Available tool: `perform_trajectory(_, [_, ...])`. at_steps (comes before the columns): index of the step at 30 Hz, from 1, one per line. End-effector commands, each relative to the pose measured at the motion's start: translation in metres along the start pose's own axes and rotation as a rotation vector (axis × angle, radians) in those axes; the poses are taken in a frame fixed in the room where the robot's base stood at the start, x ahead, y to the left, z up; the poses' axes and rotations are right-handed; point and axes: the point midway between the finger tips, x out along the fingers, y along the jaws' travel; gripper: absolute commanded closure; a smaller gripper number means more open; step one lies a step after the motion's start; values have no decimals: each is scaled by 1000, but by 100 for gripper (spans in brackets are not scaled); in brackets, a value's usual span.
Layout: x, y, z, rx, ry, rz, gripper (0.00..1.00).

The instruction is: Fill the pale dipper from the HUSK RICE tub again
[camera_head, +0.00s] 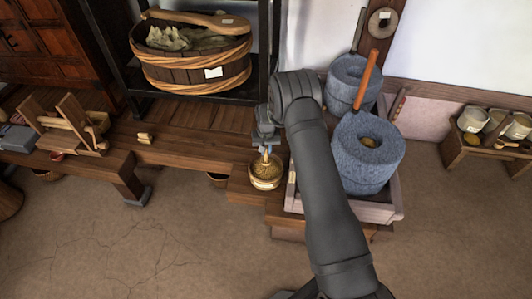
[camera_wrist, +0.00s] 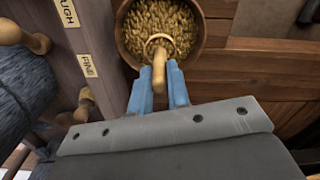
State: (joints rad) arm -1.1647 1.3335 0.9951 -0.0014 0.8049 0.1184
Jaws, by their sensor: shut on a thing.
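My gripper (camera_wrist: 160,82) has its two blue fingers shut on the handle of the pale dipper (camera_wrist: 159,66). The dipper's round head lies at the grain inside a round wooden tub (camera_wrist: 203,48). Grain shows inside the dipper's rim, but I cannot tell how full it is or how deep it sits. In the head view, my gripper (camera_head: 266,150) is right above the tub (camera_head: 265,184), which holds golden-brown grain and stands on a wooden step. No readable HUSK RICE label shows on it.
A blue-grey stone quern (camera_head: 367,165) with an upright orange handle stands in a pale tray (camera_head: 385,213) right of the tub. In the wrist view, the tray edge has a FINE label (camera_wrist: 89,66). A wooden bench (camera_head: 185,150) lies left. Small pale tubs (camera_head: 474,119) stand far right.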

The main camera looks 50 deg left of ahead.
Motion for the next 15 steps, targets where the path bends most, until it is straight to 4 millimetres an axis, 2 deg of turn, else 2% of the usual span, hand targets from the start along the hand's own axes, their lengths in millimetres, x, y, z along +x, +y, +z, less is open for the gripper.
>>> perform_trajectory(15, [-32,0,0,0,0,0,100])
